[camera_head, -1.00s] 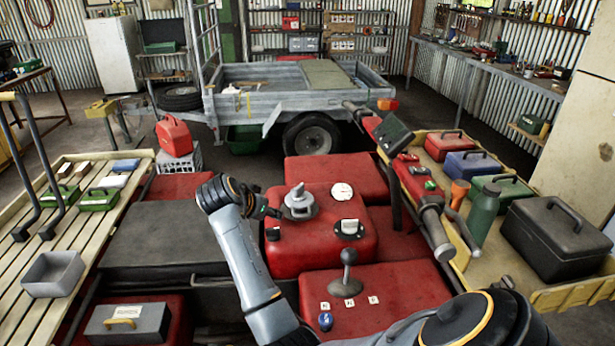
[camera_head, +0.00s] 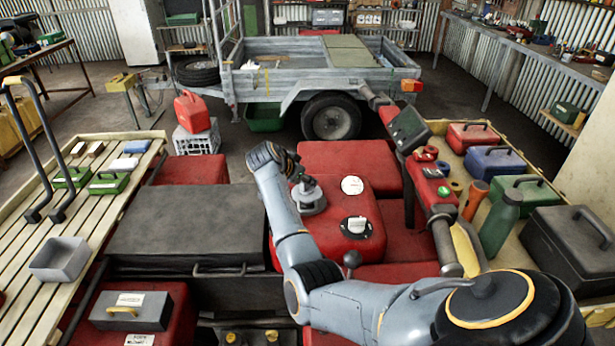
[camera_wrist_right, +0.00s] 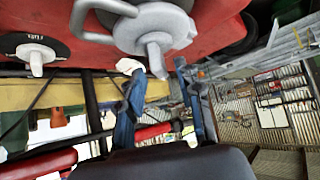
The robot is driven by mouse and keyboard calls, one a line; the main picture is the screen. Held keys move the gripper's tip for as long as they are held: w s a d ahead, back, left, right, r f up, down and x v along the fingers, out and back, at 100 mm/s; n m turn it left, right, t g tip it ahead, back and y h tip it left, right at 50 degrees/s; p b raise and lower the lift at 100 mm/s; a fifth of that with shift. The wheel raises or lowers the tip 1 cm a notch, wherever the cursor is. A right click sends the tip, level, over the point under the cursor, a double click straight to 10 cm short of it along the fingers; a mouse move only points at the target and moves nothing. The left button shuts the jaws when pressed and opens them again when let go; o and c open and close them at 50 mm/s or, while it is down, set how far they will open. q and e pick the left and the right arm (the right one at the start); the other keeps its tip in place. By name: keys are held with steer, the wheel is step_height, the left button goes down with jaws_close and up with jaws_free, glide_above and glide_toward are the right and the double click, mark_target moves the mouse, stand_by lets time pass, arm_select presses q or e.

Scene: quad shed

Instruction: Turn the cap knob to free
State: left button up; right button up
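A grey round cap (camera_head: 312,203) with an upright knob sits on the red tank (camera_head: 343,240). In the right wrist view the cap (camera_wrist_right: 150,22) is close at the top, and its knob stem (camera_wrist_right: 157,58) points toward the fingers. My right gripper (camera_head: 303,183) is at the cap's far-left side, its wrist partly hiding the knob in the head view. In the wrist view its two blue fingers (camera_wrist_right: 158,68) are apart, with the stem's end near the gap between the tips. I cannot tell whether they touch. My left gripper is not in view.
A white knob (camera_head: 357,225) on a dark dial and a white round gauge (camera_head: 352,185) are on the same tank. My right forearm covers the front. A handlebar with a red switch box (camera_head: 432,190) stands at right. A black box (camera_head: 180,225) lies left.

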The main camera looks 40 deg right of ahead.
steer(key=shift+d+f, duration=0.3)
steer(key=shift+w+d+f, duration=0.15)
steer(key=shift+d+f, duration=0.15)
steer(key=shift+f, duration=0.1)
jaws_close()
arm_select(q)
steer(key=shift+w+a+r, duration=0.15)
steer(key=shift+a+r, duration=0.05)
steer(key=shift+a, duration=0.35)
